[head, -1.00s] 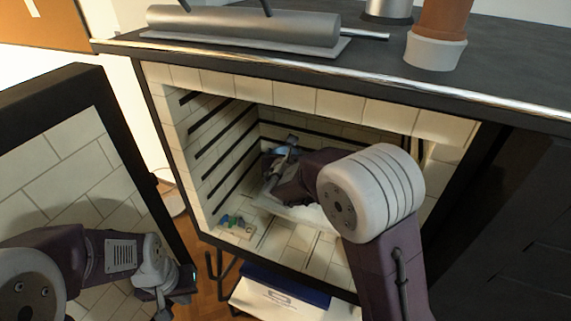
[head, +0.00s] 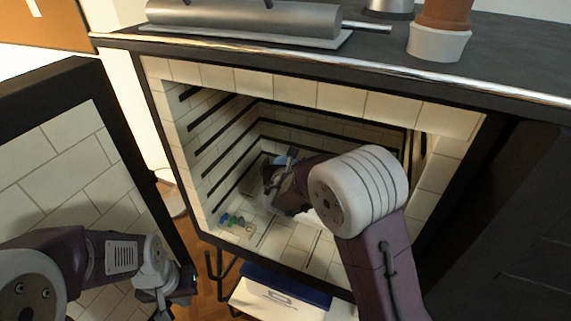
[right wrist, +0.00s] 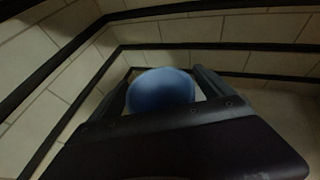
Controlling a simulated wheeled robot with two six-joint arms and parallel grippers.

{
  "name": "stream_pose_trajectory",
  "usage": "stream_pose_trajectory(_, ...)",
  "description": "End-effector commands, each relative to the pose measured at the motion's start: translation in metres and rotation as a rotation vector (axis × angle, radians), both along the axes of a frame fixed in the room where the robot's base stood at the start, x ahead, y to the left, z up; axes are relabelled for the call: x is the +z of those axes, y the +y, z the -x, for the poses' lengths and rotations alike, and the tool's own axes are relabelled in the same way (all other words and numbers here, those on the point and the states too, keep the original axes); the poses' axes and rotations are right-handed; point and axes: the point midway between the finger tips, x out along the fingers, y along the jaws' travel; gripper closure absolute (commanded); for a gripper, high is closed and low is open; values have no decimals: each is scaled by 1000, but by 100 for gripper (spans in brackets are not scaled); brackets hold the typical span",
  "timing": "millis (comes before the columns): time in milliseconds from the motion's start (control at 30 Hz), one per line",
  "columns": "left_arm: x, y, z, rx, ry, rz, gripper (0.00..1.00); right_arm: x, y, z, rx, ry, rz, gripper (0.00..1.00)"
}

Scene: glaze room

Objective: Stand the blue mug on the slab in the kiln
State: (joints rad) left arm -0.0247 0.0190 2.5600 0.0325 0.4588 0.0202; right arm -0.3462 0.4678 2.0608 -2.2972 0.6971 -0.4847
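The blue mug (head: 281,160) is inside the kiln (head: 300,97), mostly hidden behind my right gripper (head: 279,166) in the head view. In the right wrist view the mug's rounded blue side (right wrist: 160,90) sits between the two fingers of my right gripper (right wrist: 163,82), which look closed on it. A pale slab (head: 310,216) on the kiln floor shows partly below my right arm; the arm hides much of it. I cannot tell whether the mug touches the slab. My left gripper (head: 166,291) is outside, before the open kiln door, empty; its finger gap is unclear.
Small green and blue pieces (head: 236,221) lie at the kiln's front left floor. Dark shelf rails (head: 215,150) line the walls. The open door (head: 60,150) stands at left. A slab roller (head: 245,24) and a pot (head: 440,40) stand on top.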

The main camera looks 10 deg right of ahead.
Motion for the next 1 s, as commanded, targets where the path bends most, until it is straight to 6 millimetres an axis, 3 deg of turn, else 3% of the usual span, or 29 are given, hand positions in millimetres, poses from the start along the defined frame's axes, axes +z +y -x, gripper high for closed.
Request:
stream_pose_trajectory(233, 3, 0, 0, 0, 0, 0, 100, 6, 2, 6, 2, -2, 0, 8)
stream_pose_trajectory(700, 7, 0, 0, 0, 0, 0, 100, 43, 20, 93, 4, -1, 0, 8)
stream_pose_trajectory(1000, 9, 0, 0, 0, 0, 0, 100, 48, 22, 109, 0, 0, 1, 8)
